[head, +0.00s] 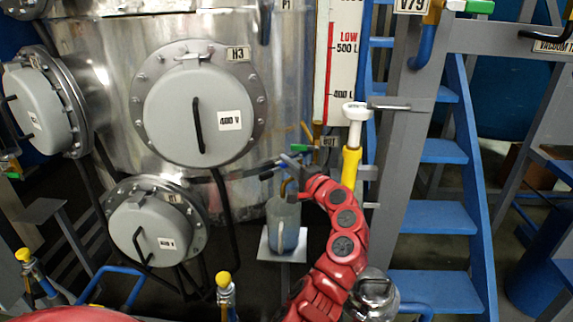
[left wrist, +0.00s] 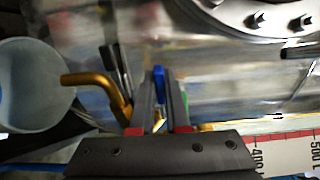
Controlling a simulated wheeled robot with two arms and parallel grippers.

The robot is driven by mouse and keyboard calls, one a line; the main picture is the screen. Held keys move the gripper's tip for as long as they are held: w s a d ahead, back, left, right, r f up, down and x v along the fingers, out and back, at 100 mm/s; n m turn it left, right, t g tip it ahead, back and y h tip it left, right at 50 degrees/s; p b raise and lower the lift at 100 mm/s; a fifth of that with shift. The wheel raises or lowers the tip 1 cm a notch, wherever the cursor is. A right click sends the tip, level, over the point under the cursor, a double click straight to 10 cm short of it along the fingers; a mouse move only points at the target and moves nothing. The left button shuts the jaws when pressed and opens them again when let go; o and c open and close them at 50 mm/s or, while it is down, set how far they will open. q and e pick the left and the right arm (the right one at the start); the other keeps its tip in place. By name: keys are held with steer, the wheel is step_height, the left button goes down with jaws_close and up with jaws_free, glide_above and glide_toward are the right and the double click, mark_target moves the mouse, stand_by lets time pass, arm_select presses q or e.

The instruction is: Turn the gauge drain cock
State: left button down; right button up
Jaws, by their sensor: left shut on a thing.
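The gauge drain cock sits at the foot of the level gauge (head: 326,60), beside a small tag and a green part (head: 299,148) in the head view. My left gripper (head: 287,163) reaches it from the right and hides most of it. In the left wrist view my left gripper (left wrist: 160,85) is shut, with a narrow blue piece (left wrist: 158,76), seemingly the cock's handle, between its fingertips. A brass outlet pipe (left wrist: 92,80) bends beside the fingers. A jug (head: 283,225) stands below the outlet; its round mouth (left wrist: 32,85) shows at left in the wrist view. My right gripper is out of view.
The jug stands on a white plate (head: 271,249). The steel vessel with round hatches (head: 199,112) fills the left. A yellow piece with a white top (head: 355,112) rises behind my arm. Blue stairs (head: 437,217) and a grey post stand at right.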

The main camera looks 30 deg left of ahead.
arm_select(q)
steer(key=c, duration=0.9)
jaws_free()
steer(key=p+v, duration=0.1)
steer(key=v, duration=1.6)
steer(key=shift+d, duration=0.15)
steer(key=shift+s, duration=0.15)
